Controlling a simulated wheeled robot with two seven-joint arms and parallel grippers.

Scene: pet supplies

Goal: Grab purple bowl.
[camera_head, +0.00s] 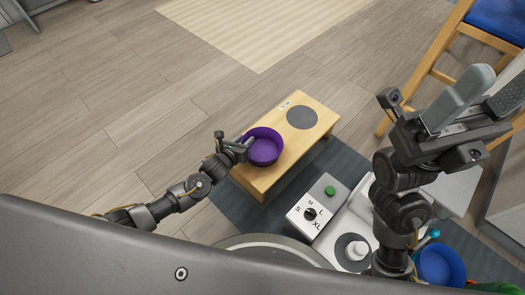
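The purple bowl (266,149) sits upright on the left part of a low wooden bench (259,184). My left gripper (245,143) reaches in from the left, with its fingers at the bowl's left rim. The fingers are small in the view and overlap the rim, so I cannot tell whether they are closed on it. My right gripper (484,100) is raised at the right, far from the bowl. Its fingers are spread apart with nothing between them.
A grey disc (302,117) lies on the bench beside the bowl. In front are a white box with a dial (309,214), a green button (330,190) and a blue bucket (441,265). A wooden chair (437,75) stands at the right. The floor left of the bench is clear.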

